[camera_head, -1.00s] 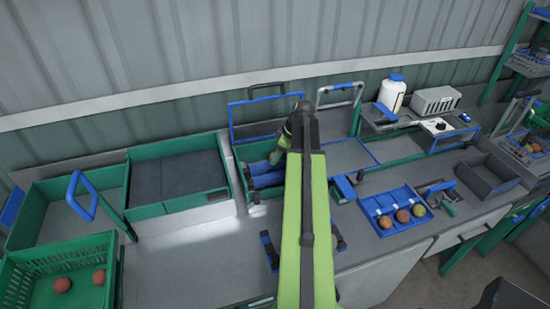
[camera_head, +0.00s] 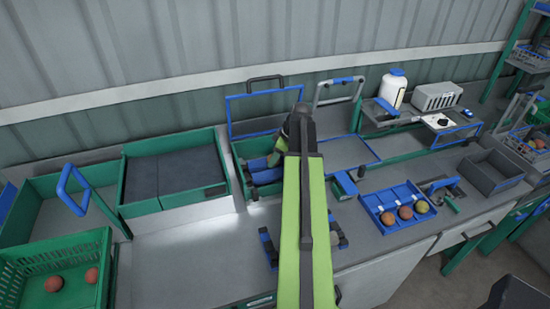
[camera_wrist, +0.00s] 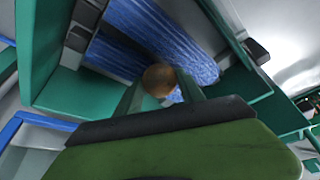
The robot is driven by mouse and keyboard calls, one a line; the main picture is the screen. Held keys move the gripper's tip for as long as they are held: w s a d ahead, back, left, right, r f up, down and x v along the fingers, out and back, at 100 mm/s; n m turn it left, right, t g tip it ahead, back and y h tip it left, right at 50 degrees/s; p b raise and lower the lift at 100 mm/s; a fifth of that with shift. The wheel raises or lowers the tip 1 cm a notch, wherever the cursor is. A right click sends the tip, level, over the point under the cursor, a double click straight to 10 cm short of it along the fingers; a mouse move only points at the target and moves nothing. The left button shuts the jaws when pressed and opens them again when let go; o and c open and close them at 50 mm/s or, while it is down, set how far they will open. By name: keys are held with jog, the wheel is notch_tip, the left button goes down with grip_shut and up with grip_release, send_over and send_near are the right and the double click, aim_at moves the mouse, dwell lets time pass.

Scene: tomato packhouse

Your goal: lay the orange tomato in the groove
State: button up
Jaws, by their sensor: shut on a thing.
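The orange tomato (camera_wrist: 159,79) shows in the wrist view between the fingers of my gripper (camera_wrist: 161,88), which is shut on it. Below and beyond it are blue padded rows with a dark groove (camera_wrist: 118,52) between them, inside a green-walled box (camera_wrist: 38,50). The tomato appears over the blue rows; I cannot tell whether it touches them. In the head view my gripper (camera_head: 275,159) reaches into this green box (camera_head: 238,178), over the blue rows (camera_head: 264,175). My arm hides part of the box, and the tomato cannot be made out there.
A blue tray (camera_head: 375,217) with three tomatoes stands to the right on the bench. A green crate (camera_head: 30,272) with two tomatoes is at the lower left. A grey-lined green box (camera_head: 135,208) stands left of the blue rows. A grey bin (camera_head: 492,172) is at the far right.

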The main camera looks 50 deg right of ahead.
jog(key=shift+f, duration=0.25)
dwell(0.3)
jog(key=o, duration=1)
jog(key=shift+a, duration=0.1)
jog(key=c, duration=0.3)
jog(key=shift+r, duration=0.1)
notch_tip(320, 180, up, 7)
jog(key=p, duration=0.6)
jog(key=shift+p, duration=0.4)
